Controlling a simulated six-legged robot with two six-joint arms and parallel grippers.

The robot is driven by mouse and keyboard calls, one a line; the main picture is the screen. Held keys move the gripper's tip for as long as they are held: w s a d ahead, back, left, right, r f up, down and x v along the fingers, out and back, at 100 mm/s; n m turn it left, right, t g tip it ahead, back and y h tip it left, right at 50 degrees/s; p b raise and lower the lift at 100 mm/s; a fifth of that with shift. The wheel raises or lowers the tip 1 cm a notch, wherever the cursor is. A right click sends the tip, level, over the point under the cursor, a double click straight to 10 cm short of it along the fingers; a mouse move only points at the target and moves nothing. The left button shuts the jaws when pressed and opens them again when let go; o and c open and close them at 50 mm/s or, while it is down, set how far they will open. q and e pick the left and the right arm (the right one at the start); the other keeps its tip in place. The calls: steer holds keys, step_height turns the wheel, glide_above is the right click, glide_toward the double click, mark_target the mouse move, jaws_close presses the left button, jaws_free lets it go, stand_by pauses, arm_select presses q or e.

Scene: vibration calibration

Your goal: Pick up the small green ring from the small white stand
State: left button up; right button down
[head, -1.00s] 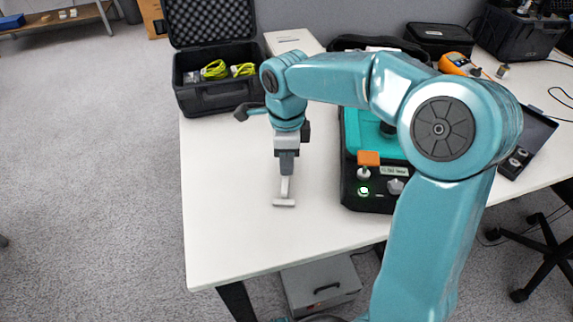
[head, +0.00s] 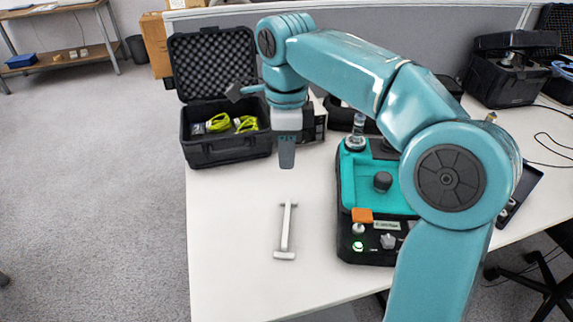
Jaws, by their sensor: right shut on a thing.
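The small white stand (head: 285,232) is on the white table, left of the teal-topped device. It has a thin post with a wider piece at each end. No ring shows on it. My right gripper (head: 287,160) is above and behind the stand in the picture, pointing down and apart from it. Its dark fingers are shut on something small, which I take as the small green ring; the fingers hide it. My left gripper is out of view.
The teal-topped device (head: 352,190) with knobs and a green-lit button (head: 358,246) stands right of the stand. An open black case (head: 228,150) with yellow-green items is at the back left. The table's front left is clear.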

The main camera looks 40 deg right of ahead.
steer(key=shift+r+p, duration=0.35)
steer(key=shift+r, duration=0.55)
step_height(320, 180, up, 4)
steer(key=p, duration=0.4)
steer(key=shift+f, duration=0.25)
steer(key=shift+f, duration=0.1)
